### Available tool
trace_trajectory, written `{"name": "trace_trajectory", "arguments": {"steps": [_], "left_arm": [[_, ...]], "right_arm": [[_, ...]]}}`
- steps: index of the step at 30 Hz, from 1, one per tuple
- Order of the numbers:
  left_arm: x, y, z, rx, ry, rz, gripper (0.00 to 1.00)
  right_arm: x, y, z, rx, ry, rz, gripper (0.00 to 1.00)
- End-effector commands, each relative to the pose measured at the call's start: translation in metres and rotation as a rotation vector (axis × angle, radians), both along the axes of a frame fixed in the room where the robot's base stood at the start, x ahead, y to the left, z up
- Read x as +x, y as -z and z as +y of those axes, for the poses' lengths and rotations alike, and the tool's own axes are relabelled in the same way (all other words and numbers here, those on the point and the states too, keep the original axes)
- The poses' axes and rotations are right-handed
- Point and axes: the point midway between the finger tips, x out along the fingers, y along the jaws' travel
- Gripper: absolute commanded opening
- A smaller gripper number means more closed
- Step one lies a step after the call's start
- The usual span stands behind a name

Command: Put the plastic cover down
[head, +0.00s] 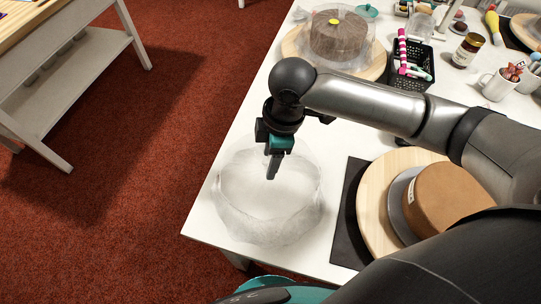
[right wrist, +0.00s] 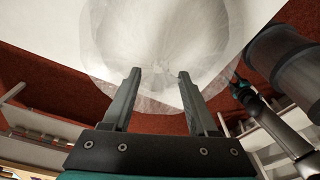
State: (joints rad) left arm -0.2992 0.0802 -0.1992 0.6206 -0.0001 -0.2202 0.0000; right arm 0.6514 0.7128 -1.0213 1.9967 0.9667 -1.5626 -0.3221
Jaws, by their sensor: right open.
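The clear plastic cover (head: 262,213) rests on the white table near its front left corner, and it also shows in the right wrist view (right wrist: 160,30). My right gripper (head: 272,176) is over the top of the cover. In the right wrist view its two fingers (right wrist: 160,97) are apart, with nothing solid gripped between them. I cannot tell whether the fingertips touch the cover. A brown cake (head: 448,200) stands uncovered on a grey plate on a wooden turntable (head: 372,195) to the right.
A second cake (head: 340,38) under a clear cover stands at the back of the white table (head: 262,118). A black basket (head: 420,62), a jar (head: 467,50) and a mug (head: 497,86) stand at the back right. The table's left edge is close to the cover.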

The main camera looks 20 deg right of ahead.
Motion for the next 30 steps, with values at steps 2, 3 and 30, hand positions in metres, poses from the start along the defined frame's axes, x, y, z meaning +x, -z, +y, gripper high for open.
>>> {"name": "trace_trajectory", "arguments": {"steps": [2,3,30], "left_arm": [[0.0,0.0,0.0,0.0,0.0,0.001,0.5],[0.0,-0.002,0.0,0.0,0.0,0.001,0.5],[-0.001,-0.032,0.0,0.0,0.001,0.002,0.5]], "right_arm": [[0.001,-0.005,-0.001,-0.001,0.0,-0.003,0.59],[0.001,-0.01,-0.001,-0.001,0.001,-0.003,0.59],[-0.003,-0.121,-0.018,0.0,0.001,0.0,0.59]]}}
